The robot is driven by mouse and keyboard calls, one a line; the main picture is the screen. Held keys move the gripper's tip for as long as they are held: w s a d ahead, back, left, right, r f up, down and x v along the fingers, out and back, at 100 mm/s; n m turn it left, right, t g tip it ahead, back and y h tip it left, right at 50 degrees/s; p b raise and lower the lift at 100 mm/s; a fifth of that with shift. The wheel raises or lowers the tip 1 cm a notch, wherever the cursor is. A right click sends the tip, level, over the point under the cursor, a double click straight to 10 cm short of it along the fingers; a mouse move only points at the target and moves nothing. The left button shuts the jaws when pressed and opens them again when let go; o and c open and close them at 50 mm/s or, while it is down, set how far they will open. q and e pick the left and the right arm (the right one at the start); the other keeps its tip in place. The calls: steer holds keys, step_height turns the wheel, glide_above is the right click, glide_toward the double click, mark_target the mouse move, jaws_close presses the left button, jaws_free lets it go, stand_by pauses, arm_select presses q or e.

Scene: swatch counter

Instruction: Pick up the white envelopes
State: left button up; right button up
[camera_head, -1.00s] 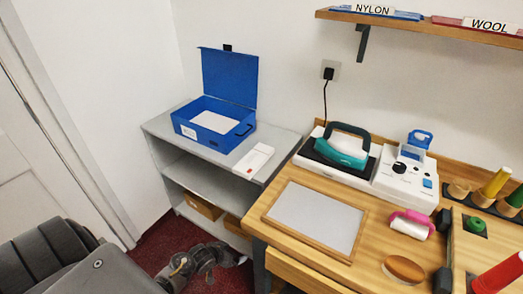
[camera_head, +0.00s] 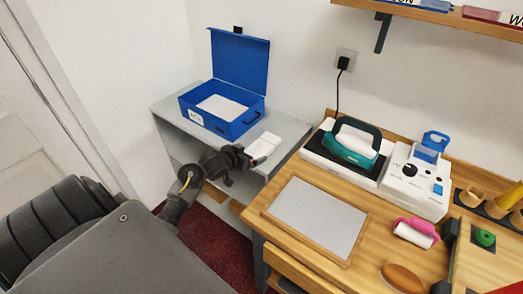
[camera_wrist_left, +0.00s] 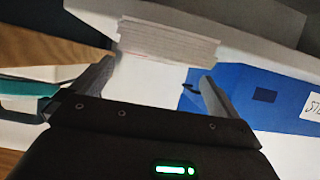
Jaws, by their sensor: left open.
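A small stack of white envelopes (camera_head: 266,144) lies on the grey shelf's top, right of the blue box. In the left wrist view the stack (camera_wrist_left: 168,43) shows its layered edges, just beyond my fingertips. My left gripper (camera_head: 246,158) is at the shelf's front edge, close to the near end of the stack and partly covering it. In the left wrist view the left gripper (camera_wrist_left: 157,72) is open, with nothing between its fingers. I cannot tell whether the fingers touch the stack. My right gripper is not in view.
The open blue box (camera_head: 250,117) holds white paper (camera_head: 222,108) and stands behind the envelopes on the grey shelf unit (camera_head: 290,128).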

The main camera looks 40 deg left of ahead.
mark_target(259, 149)
arm_select(q)
steer(key=shift+x, duration=0.85)
steer(key=x, duration=0.4)
steer(key=shift+w+d+p, duration=0.1)
steer(key=shift+w+p, duration=0.2)
steer(key=shift+p, duration=0.05)
steer(key=shift+r, duration=0.1)
steer(key=c, duration=1)
steer(key=shift+c, duration=0.2)
